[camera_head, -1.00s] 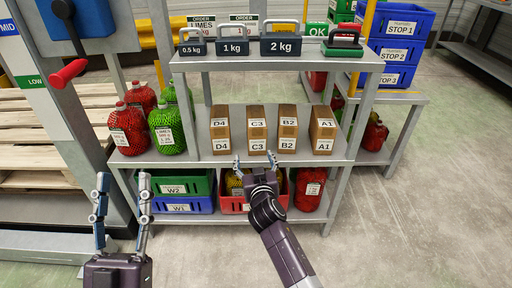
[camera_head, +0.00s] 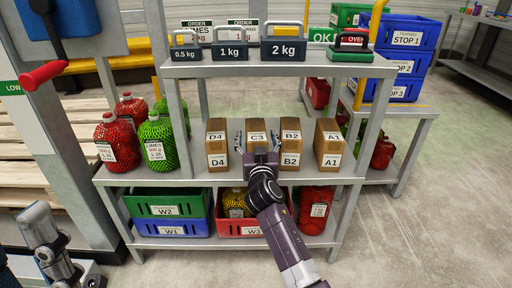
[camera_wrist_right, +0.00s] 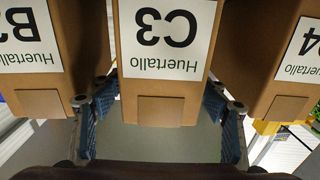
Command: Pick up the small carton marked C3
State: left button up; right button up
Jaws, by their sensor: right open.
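The small brown carton marked C3 (camera_head: 257,127) stands upright on the middle shelf, between carton D4 (camera_head: 217,153) and carton B2 (camera_head: 290,150). My right gripper (camera_head: 257,146) is open in front of it and covers its lower front in the head view. In the right wrist view the C3 carton (camera_wrist_right: 167,60) appears upside down between the two open fingers (camera_wrist_right: 156,108), one on each side near the gaps to its neighbours. I cannot tell whether they touch it. Part of my left arm (camera_head: 48,245) shows at the lower left; its jaws are unclear.
Carton A1 (camera_head: 329,150) stands to the right. Red and green net bags (camera_head: 156,142) stand left of the cartons. Weights (camera_head: 283,48) sit on the upper shelf above. Below are a green crate W2 (camera_head: 167,202), a blue one and a red crate W3 (camera_head: 240,229).

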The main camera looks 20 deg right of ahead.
jog(key=shift+x, duration=1.25)
grip_shut()
jog(key=shift+r, duration=0.2)
